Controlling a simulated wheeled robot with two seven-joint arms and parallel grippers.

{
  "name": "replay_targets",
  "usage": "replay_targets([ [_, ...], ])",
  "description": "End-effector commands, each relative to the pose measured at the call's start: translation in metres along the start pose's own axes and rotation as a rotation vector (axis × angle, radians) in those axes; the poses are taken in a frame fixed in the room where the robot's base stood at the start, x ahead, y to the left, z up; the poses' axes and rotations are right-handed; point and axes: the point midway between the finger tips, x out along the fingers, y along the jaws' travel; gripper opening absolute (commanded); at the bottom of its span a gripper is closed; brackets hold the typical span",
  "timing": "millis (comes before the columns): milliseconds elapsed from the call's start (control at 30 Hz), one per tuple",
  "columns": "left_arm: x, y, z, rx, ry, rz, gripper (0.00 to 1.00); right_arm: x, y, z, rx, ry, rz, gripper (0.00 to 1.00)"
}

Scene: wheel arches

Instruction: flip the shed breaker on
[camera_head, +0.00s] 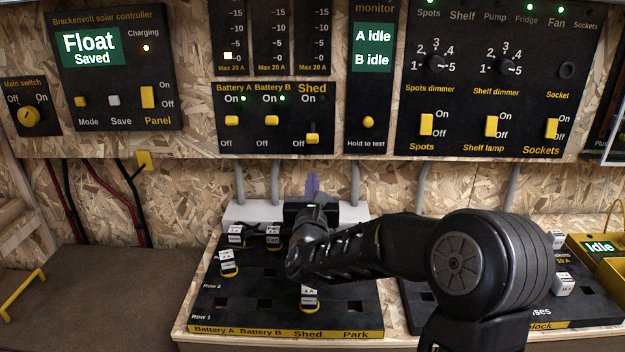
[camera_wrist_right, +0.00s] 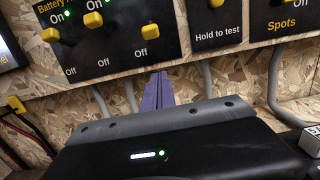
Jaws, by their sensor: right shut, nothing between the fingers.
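The Shed breaker (camera_head: 312,138) is a yellow lever at the right end of the black breaker panel (camera_head: 247,143). It sits low, near its Off mark, and no lit lamp shows beside its On mark. It also shows in the right wrist view (camera_wrist_right: 150,31). The Battery A lever (camera_head: 231,120) and Battery B lever (camera_head: 271,120) sit higher, each with a green lamp lit. My right gripper (camera_head: 312,182) has its purple fingers shut and empty, pointing up just below the Shed breaker, apart from it. The fingers also show in the wrist view (camera_wrist_right: 158,90). My left gripper is not in view.
Below stands a fuse board (camera_head: 230,318) with several labelled fuses, partly hidden by my right arm. Grey conduits (camera_head: 275,183) run down the wall under the panel. A monitor panel (camera_head: 369,95) and a switch panel (camera_head: 465,120) are to the right. The bench at left is mostly clear.

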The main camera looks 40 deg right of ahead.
Motion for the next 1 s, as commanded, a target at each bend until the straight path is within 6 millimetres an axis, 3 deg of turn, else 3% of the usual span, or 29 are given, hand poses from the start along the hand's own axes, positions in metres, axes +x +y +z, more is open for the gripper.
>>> replay_targets([
  [400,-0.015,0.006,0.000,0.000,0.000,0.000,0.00,0.081,0.000,0.001,-0.001,0.001,0.000,0.00],
  [600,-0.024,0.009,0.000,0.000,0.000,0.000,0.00,0.070,0.000,0.031,0.001,-0.001,0.002,0.00],
  [1000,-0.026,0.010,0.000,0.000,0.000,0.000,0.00,0.066,0.000,0.037,0.000,0.001,0.000,0.00],
])
